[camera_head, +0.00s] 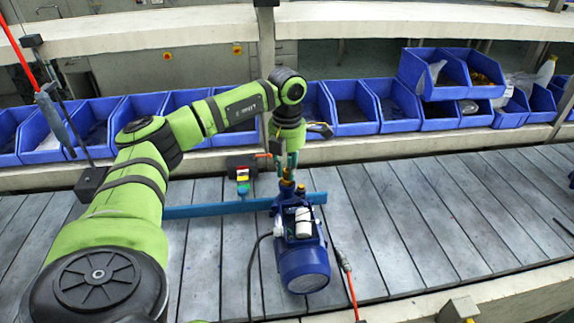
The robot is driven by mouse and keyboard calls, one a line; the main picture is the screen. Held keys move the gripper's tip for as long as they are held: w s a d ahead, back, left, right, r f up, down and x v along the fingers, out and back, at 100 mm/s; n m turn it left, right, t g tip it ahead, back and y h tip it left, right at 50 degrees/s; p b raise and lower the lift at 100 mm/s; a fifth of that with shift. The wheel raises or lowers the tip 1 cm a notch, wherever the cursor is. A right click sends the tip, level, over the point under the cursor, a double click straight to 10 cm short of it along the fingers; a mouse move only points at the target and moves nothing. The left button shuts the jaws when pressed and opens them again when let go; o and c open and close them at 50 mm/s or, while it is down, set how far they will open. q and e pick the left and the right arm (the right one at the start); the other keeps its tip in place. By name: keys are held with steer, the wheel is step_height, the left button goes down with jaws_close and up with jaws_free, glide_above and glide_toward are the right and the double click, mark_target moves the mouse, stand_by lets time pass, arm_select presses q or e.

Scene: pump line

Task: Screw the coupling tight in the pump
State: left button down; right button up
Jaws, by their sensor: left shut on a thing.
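The blue pump (303,262) stands on the grey slatted bench, with a white cylinder on its body. A small brass coupling (287,187) sits upright at the top of the pump, at its far end. My left gripper (287,168) points down from above and is shut on the coupling. The fingers hide part of the coupling, and its thread cannot be seen. My right gripper is not in view.
A blue bar (227,208) runs across the bench behind the pump. A black cable and a red-tipped line (346,266) lie beside the pump. Blue bins (352,107) line the back. The slats (440,215) to the right are mostly clear.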

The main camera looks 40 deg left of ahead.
arm_select(q)
steer(key=shift+f+m, duration=0.15)
steer(key=shift+m, duration=1.15)
steer(key=shift+s+m, duration=0.1)
steer(key=shift+m, duration=1.6)
steer(key=shift+p, duration=0.3)
steer(key=m, duration=0.3)
steer(key=shift+m, duration=0.3)
